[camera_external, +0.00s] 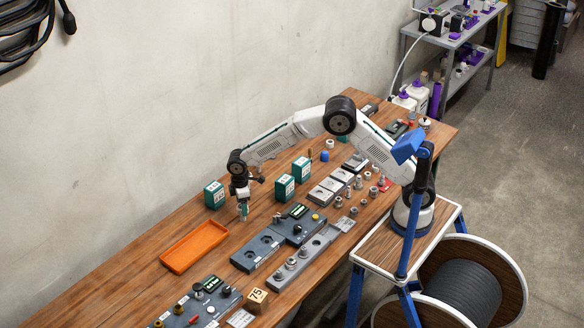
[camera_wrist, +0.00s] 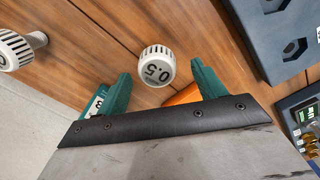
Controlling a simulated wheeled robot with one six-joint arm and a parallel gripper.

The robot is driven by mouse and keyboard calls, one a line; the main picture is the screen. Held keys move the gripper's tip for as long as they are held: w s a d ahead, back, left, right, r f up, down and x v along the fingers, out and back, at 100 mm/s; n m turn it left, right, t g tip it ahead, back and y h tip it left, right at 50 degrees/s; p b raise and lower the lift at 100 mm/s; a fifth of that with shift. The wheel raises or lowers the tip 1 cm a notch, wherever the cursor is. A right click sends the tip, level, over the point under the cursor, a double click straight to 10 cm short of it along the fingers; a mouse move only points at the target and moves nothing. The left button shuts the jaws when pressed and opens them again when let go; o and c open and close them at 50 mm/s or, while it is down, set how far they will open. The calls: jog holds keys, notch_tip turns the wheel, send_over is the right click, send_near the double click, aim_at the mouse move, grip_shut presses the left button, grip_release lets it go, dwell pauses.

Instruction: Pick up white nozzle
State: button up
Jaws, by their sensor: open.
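A white nozzle (camera_wrist: 155,66) with dark slots and a 0.5 mark stands on the wooden table, seen end-on in the wrist view. It lies between and just beyond the green fingers of my gripper (camera_wrist: 162,82), which are apart with nothing held. A second white slotted piece (camera_wrist: 14,50) with a pale stem lies at the left edge, partly cut off. In the external view, my gripper (camera_external: 243,209) points down low over the table; the nozzle under it cannot be made out there.
An orange tray (camera_external: 194,246) lies left of my gripper. Green boxes (camera_external: 214,195) stand behind and to the right. A dark block with hexagonal holes (camera_external: 258,250) lies in front, and shows in the wrist view (camera_wrist: 275,32). Bare table (camera_external: 120,268) is free at far left.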

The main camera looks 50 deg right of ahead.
notch_tip(320, 180, down, 5)
jog(key=shift+w+d+f, duration=0.1)
jog(key=shift+d, duration=0.05)
jog(key=c, duration=1.1)
jog(key=shift+o, duration=0.2)
